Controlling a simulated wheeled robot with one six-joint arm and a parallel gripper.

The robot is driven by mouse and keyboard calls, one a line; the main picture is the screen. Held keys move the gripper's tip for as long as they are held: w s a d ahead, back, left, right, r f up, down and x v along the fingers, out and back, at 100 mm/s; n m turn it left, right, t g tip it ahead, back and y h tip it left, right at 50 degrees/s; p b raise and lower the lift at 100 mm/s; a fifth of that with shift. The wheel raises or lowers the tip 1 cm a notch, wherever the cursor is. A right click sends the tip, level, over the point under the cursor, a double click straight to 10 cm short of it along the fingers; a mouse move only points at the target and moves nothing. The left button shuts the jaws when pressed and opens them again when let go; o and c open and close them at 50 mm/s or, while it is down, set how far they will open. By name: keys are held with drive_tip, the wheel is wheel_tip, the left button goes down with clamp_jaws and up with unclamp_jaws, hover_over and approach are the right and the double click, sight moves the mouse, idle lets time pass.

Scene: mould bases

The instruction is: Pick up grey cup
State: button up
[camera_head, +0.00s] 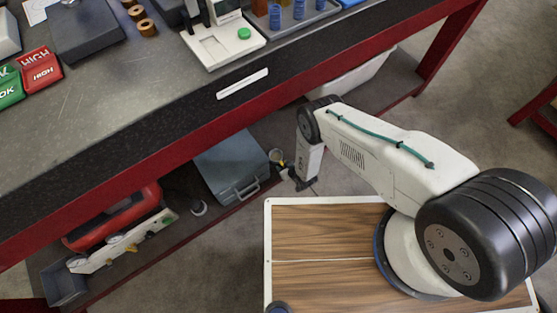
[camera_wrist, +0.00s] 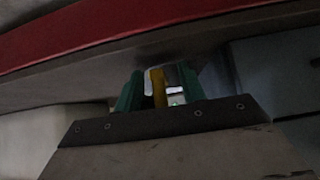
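A small pale-rimmed round object (camera_head: 277,157), possibly the grey cup, shows at the tip of my arm beside the grey case under the bench. A bit of yellow shows at its lower right. My gripper (camera_head: 285,169) is right at it, small and partly dark in the head view. In the wrist view my gripper (camera_wrist: 160,92) has two green fingers standing apart. A yellow strip (camera_wrist: 157,87) and a pale grey piece (camera_wrist: 175,84) show between them. The picture is dark, and I cannot tell whether the fingers touch these.
The red bench edge (camera_head: 150,143) runs just above my gripper. A grey case (camera_head: 229,165) stands close on its left on the lower shelf. A small round item (camera_head: 198,207) and a red machine (camera_head: 112,220) are farther left. A white bin (camera_head: 350,78) is on the right.

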clamp_jaws()
drive_tip(key=shift+r, duration=0.1)
